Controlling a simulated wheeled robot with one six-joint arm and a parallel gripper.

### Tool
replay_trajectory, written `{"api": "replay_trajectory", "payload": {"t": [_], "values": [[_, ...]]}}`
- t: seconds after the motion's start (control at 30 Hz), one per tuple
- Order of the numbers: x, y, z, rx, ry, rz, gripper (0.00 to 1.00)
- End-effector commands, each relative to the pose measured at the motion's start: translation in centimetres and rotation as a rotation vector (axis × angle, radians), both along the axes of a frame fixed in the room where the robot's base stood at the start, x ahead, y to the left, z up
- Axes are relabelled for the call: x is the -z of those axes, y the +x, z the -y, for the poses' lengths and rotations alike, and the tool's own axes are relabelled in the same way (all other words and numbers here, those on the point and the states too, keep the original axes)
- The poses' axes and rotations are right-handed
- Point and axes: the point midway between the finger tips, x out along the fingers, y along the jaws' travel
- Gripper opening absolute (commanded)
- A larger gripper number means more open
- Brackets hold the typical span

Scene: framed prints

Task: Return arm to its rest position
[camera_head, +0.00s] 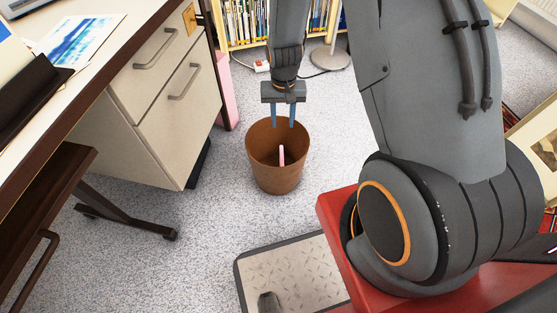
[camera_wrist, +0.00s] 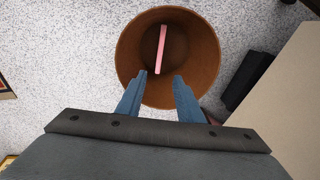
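My gripper (camera_head: 283,117) points down over the brown bin (camera_head: 277,178) on the floor, with its blue fingers apart and nothing between them. In the wrist view my gripper (camera_wrist: 160,85) also shows open, with its fingertips over the near rim of the bin (camera_wrist: 205,55). A pink stick-like object (camera_head: 281,155) is inside the bin, apart from the fingers. It also shows in the wrist view (camera_wrist: 161,48).
A desk with drawers (camera_head: 165,85) stands at the left. A bookshelf (camera_head: 245,22) and a lamp base (camera_head: 330,57) are at the back. A dark-wheeled stand foot (camera_head: 125,222) is on the floor. Carpet around the bin is clear.

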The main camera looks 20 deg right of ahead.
Motion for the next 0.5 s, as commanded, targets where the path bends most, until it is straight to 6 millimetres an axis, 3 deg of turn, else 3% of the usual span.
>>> {"api": "replay_trajectory", "payload": {"t": [0.2,0.5], "values": [[-2.9,0.0,0.0,0.000,0.000,0.000,0.34],[-3.4,-0.1,0.0,0.000,0.001,-0.002,0.34]]}}
